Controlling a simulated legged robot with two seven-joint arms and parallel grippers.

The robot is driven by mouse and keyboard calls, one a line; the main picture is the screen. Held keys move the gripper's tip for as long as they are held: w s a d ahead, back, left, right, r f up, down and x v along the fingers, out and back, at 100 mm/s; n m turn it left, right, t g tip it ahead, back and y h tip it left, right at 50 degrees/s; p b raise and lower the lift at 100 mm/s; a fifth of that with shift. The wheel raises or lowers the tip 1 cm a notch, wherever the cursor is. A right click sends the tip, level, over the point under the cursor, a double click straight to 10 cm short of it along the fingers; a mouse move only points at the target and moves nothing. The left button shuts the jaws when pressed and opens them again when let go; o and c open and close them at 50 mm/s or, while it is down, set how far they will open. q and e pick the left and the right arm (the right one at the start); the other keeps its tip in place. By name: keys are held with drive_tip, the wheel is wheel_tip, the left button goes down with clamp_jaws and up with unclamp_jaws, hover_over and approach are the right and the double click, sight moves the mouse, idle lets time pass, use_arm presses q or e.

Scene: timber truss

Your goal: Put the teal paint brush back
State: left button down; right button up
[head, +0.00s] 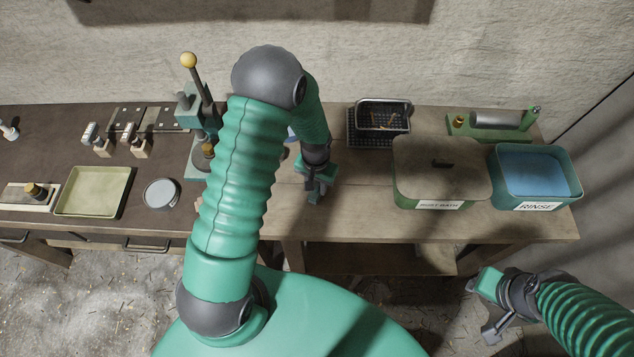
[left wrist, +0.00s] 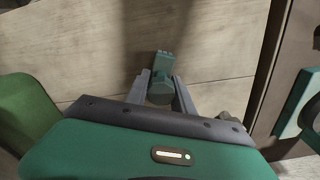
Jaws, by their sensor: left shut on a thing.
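My left gripper (head: 315,194) is over the front part of the light wooden bench, left of the lidded green tub. In the left wrist view its two grey fingers (left wrist: 162,88) are shut on a small teal thing, which I take to be the teal paint brush (left wrist: 161,68). Its far end has a few pale marks, and its near part is partly hidden between the fingers. In the head view the brush is too small to make out apart from the gripper. My right gripper (head: 492,304) is empty-looking at the lower right, in front of the bench; its finger gap is unclear.
The lidded green tub (head: 408,187) and the blue-filled rinse tub (head: 570,187) stand on the right. A dark wire basket (head: 382,104) is behind. A lever press (head: 196,110), round tin (head: 161,194) and shallow tray (head: 68,205) are left. Bare bench (head: 360,215) lies right of my left gripper.

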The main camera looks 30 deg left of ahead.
use_arm(q)
drive_tip(key=c, duration=1.1)
unclamp_jaws()
